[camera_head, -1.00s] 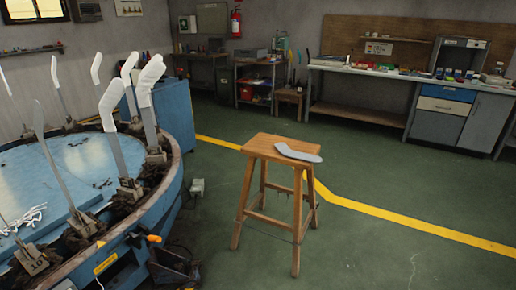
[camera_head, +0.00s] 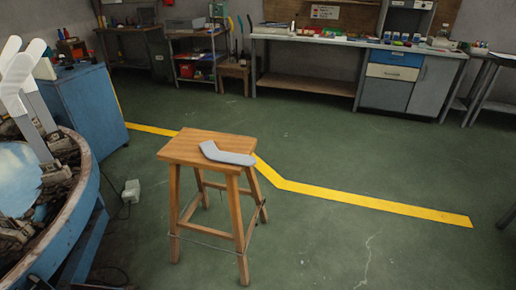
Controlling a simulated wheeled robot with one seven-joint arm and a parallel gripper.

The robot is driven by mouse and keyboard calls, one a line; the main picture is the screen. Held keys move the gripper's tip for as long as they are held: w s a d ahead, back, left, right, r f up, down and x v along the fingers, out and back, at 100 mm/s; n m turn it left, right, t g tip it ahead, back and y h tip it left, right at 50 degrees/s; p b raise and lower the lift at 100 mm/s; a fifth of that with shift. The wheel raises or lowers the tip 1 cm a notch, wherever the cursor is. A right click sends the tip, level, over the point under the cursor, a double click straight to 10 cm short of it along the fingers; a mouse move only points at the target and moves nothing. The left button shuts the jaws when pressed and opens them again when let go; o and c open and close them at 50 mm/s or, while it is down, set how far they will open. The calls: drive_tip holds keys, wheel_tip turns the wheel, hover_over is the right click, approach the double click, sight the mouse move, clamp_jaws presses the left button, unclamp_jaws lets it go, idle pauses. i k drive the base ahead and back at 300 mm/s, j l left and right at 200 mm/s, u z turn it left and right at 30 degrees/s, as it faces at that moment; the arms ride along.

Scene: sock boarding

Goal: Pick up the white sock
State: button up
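A pale grey-white sock (camera_head: 227,154) lies flat on the seat of a wooden stool (camera_head: 183,150). It is bent, and its right end reaches the seat's right edge. More white socks are on upright boards on the round blue machine at the left; one of them (camera_head: 14,88) shows at the picture's left edge. My gripper is not in view.
The round blue machine (camera_head: 84,215) fills the lower left, with a blue cabinet (camera_head: 75,112) behind it. A small pale box (camera_head: 131,190) with a cable lies on the floor left of the stool. A workbench (camera_head: 300,38) stands at the back. Green floor right of the stool is clear.

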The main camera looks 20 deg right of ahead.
sight(209, 148)
drive_tip(key=i+z, duration=0.35)
drive_tip(key=i, duration=0.2)
drive_tip(key=i+j+z, duration=0.4)
drive_tip(key=i, duration=0.15)
drive_tip(key=l, duration=0.1)
